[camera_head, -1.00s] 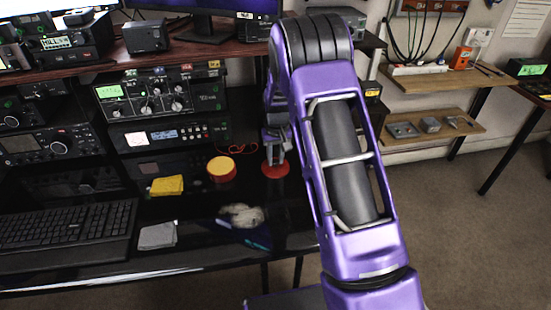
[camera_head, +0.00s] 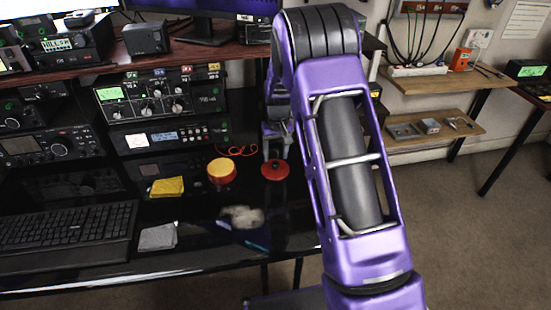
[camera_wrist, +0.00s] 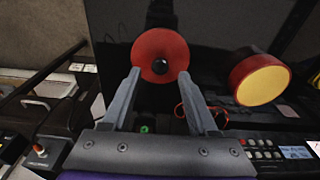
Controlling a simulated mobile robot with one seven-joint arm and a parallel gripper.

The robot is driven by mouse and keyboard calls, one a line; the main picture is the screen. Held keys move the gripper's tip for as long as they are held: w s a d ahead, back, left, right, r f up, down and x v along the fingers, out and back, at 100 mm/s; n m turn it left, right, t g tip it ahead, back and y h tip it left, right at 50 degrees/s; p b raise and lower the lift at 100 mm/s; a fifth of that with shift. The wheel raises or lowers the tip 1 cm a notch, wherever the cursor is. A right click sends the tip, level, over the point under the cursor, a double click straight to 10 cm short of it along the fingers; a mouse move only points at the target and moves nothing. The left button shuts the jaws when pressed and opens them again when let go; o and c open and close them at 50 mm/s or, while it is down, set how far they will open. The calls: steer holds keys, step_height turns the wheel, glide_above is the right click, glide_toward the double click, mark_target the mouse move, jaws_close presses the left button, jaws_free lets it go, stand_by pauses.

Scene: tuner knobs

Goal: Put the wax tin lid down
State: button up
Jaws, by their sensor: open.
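The wax tin lid is a red disc with a dark knob in its middle, and it lies on the black desk (camera_head: 196,225) in the head view (camera_head: 275,171). In the wrist view the lid (camera_wrist: 176,47) is just beyond the fingertips, with its knob in line with the gap. My gripper (camera_wrist: 160,78) is open, its two grey fingers apart and nothing between them. The wax tin (camera_head: 221,171), red with yellow wax showing, stands left of the lid.
A yellow cloth (camera_head: 167,187), a grey cloth (camera_head: 157,237) and a pale crumpled rag (camera_head: 241,217) lie on the desk. A keyboard (camera_head: 65,228) is at the left. Radio units (camera_head: 160,92) stand behind. A red cable (camera_head: 236,150) lies behind the tin.

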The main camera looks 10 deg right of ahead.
mark_target(276, 172)
step_height(276, 172, up, 9)
steer(key=s, duration=0.1)
steer(key=shift+p, duration=0.35)
steer(key=shift+r, duration=0.1)
